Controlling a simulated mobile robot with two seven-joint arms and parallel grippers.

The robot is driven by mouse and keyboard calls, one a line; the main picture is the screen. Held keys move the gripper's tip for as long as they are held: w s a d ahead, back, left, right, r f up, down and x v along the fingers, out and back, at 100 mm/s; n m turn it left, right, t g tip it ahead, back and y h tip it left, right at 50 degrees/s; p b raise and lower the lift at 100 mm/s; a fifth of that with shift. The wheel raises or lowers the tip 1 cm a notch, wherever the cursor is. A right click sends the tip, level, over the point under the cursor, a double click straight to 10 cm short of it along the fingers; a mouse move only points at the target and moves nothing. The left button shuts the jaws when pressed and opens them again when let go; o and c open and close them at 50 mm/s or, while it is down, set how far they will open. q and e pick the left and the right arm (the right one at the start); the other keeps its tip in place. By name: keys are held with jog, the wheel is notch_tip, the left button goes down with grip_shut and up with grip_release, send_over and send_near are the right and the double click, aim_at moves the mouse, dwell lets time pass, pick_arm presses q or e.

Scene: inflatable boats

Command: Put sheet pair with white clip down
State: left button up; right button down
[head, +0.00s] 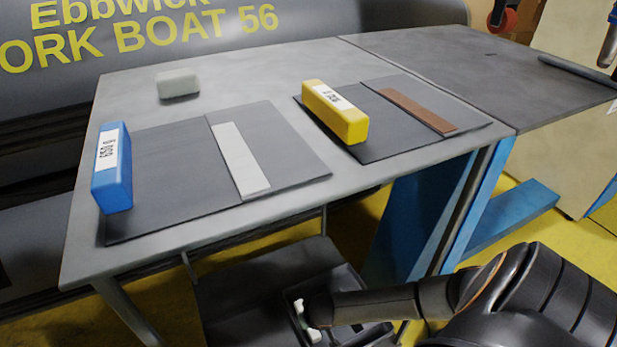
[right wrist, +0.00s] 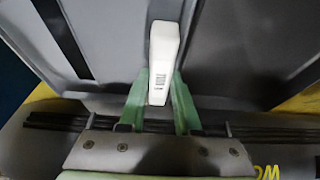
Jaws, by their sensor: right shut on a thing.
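The white clip (head: 301,311) shows in the head view at the bottom middle, partly covered by my right arm. My right gripper (right wrist: 160,92) is shut on the white clip (right wrist: 164,50), with a green finger on each side of it. A dark grey sheet pair (head: 235,291) extends from the clip, in front of and below the table's front edge. In the right wrist view the grey sheet (right wrist: 240,50) spreads around the clip, with a dark strip at the upper left. My left gripper is not in view.
The grey table (head: 240,84) bears two sheet pairs, one with a blue clip (head: 112,168) and one with a yellow clip (head: 336,112). A pale block (head: 178,84) lies at the back left. A second dark table (head: 470,60) adjoins at the right, its visible top mostly clear.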

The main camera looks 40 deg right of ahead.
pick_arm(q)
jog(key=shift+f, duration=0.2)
pick_arm(e)
jog(key=shift+f, duration=0.3)
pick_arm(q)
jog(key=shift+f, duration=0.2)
pick_arm(e)
jog(key=shift+f, duration=0.55)
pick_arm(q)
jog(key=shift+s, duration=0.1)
pick_arm(e)
jog(key=c, duration=0.7)
grip_release()
jog(key=shift+o, duration=0.5)
jog(key=shift+f, duration=0.1)
jog(key=shift+a, duration=0.1)
